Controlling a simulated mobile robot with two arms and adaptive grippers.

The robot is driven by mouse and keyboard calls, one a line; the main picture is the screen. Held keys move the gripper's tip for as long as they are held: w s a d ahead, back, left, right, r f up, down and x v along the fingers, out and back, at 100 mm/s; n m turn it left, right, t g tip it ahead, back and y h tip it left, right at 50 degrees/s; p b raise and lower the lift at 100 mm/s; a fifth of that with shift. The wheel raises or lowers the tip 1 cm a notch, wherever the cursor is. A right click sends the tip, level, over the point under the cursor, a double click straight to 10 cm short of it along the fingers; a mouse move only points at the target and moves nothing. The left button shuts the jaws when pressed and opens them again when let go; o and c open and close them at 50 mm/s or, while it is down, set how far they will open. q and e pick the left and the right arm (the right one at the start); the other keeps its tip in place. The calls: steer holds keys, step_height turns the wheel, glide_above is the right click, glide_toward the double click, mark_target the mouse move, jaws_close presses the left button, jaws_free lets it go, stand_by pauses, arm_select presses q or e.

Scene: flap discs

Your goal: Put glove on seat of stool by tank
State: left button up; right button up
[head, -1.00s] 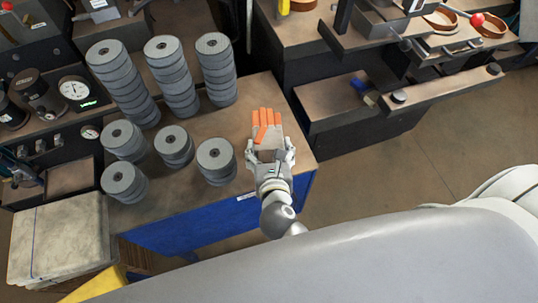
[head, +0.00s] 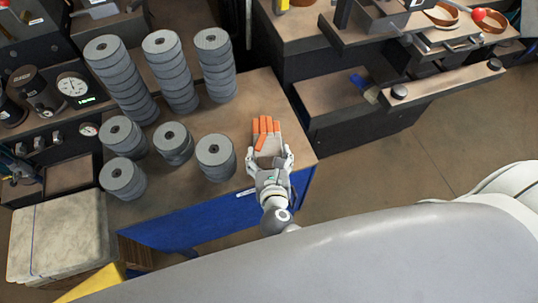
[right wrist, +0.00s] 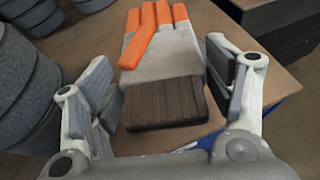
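The work glove (head: 266,135), pale grey with orange fingers, is at the front right part of the blue-sided bench, fingers pointing away from me. In the right wrist view the glove (right wrist: 165,55) shows its dark brown ribbed cuff close to the camera. Whether the glove is lifted off the bench top I cannot tell. My left gripper is not in view. I cannot make out the stool or the tank.
Stacks of grey flap discs (head: 173,142) fill the bench (head: 240,112) to the left of the glove. A stack of pale slabs (head: 58,235) stands at the lower left. Dark shelving (head: 345,130) stands at the back right. Bare floor (head: 400,175) lies right of the bench.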

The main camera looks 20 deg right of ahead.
steer(key=shift+o, duration=1.4)
steer(key=shift+s, duration=0.15)
steer(key=b+v, duration=0.4)
steer(key=v, duration=0.6)
steer(key=shift+a+r, duration=0.25)
steer(key=shift+s, duration=0.15)
